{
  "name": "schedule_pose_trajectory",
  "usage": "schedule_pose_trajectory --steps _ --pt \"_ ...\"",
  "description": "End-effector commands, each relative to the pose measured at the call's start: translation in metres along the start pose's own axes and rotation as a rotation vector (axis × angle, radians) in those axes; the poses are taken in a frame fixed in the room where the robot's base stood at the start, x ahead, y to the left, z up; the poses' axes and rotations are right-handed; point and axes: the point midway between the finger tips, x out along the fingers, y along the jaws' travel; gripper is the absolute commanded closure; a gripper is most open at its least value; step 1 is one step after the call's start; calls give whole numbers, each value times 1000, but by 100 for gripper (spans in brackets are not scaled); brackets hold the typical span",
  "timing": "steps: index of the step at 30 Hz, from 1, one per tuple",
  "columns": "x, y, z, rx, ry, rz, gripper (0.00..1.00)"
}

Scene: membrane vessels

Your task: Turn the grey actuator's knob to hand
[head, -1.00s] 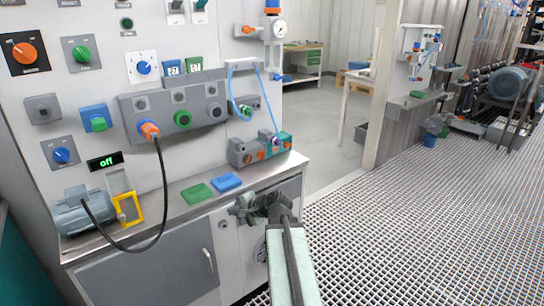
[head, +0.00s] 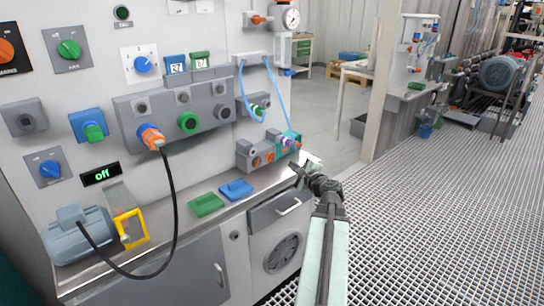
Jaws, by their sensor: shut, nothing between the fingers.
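A grey block with orange knobs (head: 257,152), which looks like the grey actuator, sits at the back of the bench, right of centre. Its knobs face front, but their pointer positions are too small to read. My gripper (head: 298,169) is in front of and to the right of these blocks, near the bench's right end. It is shut and empty, and appears apart from them.
A green block (head: 206,205) and a blue block (head: 236,189) lie on the bench top. A grey motor (head: 78,236) and yellow frame (head: 131,229) stand at left. A black cable (head: 172,205) hangs from the panel's orange plug. Grating floor (head: 430,210) is clear at right.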

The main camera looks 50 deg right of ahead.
Motion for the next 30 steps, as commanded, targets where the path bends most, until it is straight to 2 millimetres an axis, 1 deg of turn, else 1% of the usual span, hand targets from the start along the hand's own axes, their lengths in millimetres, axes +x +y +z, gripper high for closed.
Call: schedule_pose_trajectory --steps 5,8,11,15,19,21,23,30 --pt "13 5 8 -4 -12 8 100" --pt "27 7 12 -6 -19 13 100" --pt "46 8 14 -7 -21 14 100" --pt "76 10 17 -7 -25 16 100" --pt "99 11 19 -8 -26 17 100" --pt "106 12 20 -8 -26 18 100" --pt "109 12 21 -8 -26 17 100" --pt "109 12 22 -8 -26 17 100"
